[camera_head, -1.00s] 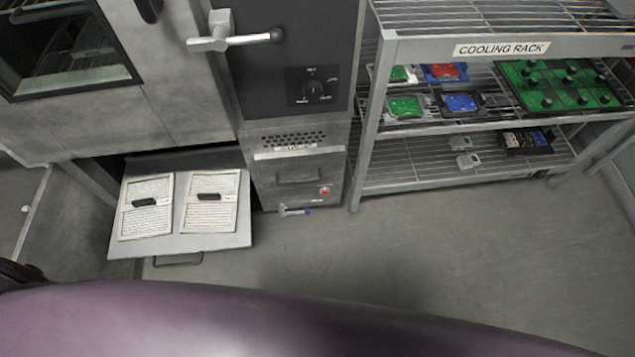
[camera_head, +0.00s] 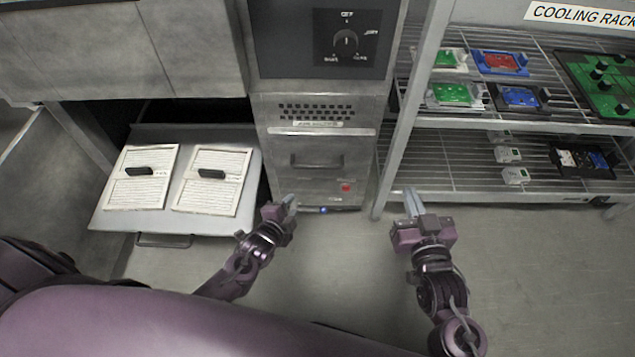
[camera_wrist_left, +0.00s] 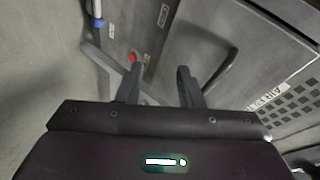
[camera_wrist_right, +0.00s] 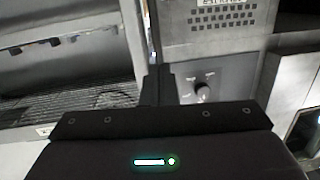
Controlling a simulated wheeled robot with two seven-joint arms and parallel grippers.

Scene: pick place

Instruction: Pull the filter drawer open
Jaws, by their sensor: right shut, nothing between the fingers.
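The grey filter drawer front (camera_head: 318,172) is in the lower middle cabinet, under a vent grille, with a label strip above it. It looks closed. Its dark bar handle (camera_head: 318,160) also shows in the left wrist view (camera_wrist_left: 224,72), right of the fingers. My left gripper (camera_head: 290,203) is below and left of the handle, near the drawer's lower edge. In the left wrist view its fingers (camera_wrist_left: 158,72) are apart with nothing between them. My right gripper (camera_head: 411,198) is shut and empty, in front of the cooling rack's left post; its fingers show in the right wrist view (camera_wrist_right: 158,85).
A pulled-out tray (camera_head: 105,215) with two white panels stands left of the drawer. The cooling rack (camera_head: 400,160) stands to the right. A blue-tipped lever (camera_wrist_left: 97,22) and a red button (camera_head: 346,187) are low on the cabinet. The floor in front is clear.

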